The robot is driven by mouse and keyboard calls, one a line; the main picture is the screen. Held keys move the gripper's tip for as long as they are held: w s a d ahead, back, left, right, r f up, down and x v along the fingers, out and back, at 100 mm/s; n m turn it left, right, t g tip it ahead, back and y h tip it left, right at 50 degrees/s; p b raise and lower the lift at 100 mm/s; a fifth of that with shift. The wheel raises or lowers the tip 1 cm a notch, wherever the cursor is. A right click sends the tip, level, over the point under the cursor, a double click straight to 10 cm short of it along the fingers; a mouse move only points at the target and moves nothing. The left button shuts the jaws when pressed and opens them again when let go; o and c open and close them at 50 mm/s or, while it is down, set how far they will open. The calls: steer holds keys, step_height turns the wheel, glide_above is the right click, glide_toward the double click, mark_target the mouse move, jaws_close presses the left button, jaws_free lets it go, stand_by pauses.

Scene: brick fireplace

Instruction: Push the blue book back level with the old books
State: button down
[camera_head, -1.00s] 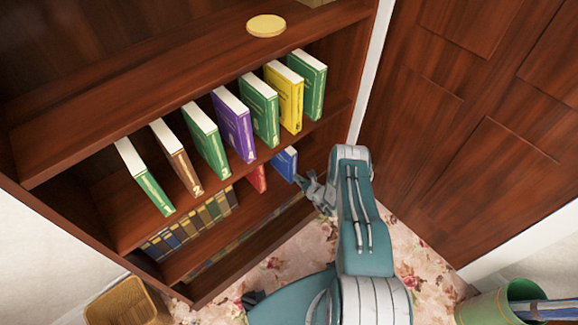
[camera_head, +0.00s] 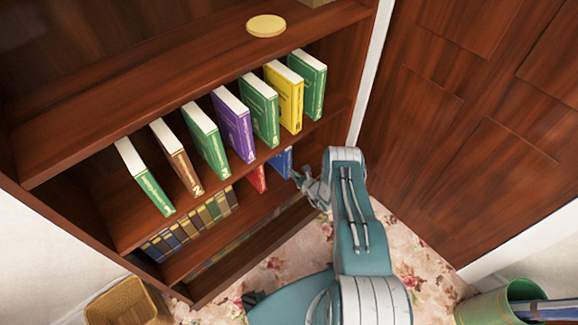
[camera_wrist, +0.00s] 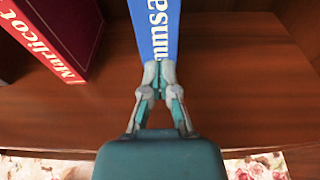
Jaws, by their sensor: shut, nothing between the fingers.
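The blue book (camera_head: 282,162) stands upright on the shelf below the row of coloured books, right of a red book (camera_head: 257,179). My gripper (camera_head: 297,178) is shut and empty at the blue book's spine. In the wrist view the closed fingertips (camera_wrist: 158,70) meet the lower end of the blue spine (camera_wrist: 156,25) and seem to touch it. The red book (camera_wrist: 58,38) is to the left, apart from the blue one. The old books (camera_head: 192,222) stand in a row farther left on the same shelf. The blue book's far end is hidden.
Several coloured books (camera_head: 233,122) stand on the shelf above, over my gripper. A wicker basket (camera_head: 125,302) and a green bin (camera_head: 490,308) stand on the flowered carpet (camera_head: 420,250).

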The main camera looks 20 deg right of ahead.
steer(key=shift+w+a, duration=0.2)
steer(key=shift+w, duration=0.4)
steer(key=shift+w+a, duration=0.15)
steer(key=shift+w, duration=0.1)
steer(key=f+v, duration=0.2)
steer(key=v, duration=0.7)
steer(key=shift+s+d, duration=0.25)
steer(key=shift+s, duration=0.35)
stand_by(0.3)
stand_by(0.4)
